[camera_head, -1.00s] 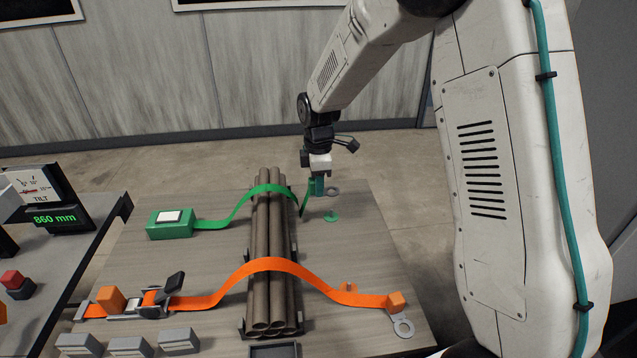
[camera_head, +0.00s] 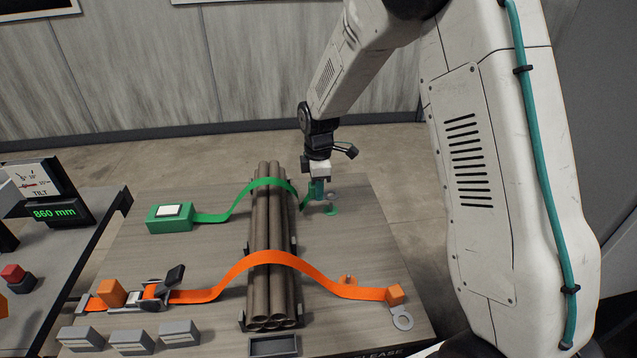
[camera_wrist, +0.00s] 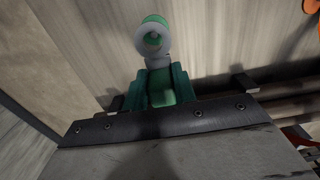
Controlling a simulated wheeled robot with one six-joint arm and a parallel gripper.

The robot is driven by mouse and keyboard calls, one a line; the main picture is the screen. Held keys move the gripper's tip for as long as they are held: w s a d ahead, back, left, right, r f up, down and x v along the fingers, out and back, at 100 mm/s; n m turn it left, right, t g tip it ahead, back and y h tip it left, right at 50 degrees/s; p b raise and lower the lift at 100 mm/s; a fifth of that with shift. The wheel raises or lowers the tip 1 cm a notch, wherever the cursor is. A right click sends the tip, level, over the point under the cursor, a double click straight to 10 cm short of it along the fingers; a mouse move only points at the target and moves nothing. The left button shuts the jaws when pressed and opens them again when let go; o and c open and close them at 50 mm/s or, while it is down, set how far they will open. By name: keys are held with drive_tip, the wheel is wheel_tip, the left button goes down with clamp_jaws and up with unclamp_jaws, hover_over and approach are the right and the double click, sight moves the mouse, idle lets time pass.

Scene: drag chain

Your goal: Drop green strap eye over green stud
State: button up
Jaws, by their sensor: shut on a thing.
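My gripper (camera_head: 317,190) is shut on the green tab of the green strap eye (camera_wrist: 164,92). The eye's grey ring (camera_wrist: 140,42) sticks out beyond the fingertips, and it also shows in the head view (camera_head: 333,197). The green stud (camera_wrist: 152,39) shows through the ring's hole in the wrist view, with its green base (camera_wrist: 154,19) partly behind the ring. In the head view the ring is just above the green stud base (camera_head: 331,211). I cannot tell whether the ring touches the stud. The green strap (camera_head: 240,196) runs over the pipes to my gripper.
A green box (camera_head: 170,218) anchors the green strap at left. The board (camera_head: 365,220) is clear right of the stud.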

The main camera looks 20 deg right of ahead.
drive_tip(key=shift+f, duration=2.3)
drive_tip(key=shift+f, duration=0.1)
drive_tip(key=o, duration=1.1)
drive_tip(key=shift+c, duration=0.2)
wheel_tip(320, 180, up, 8)
drive_tip(key=shift+f, duration=0.1)
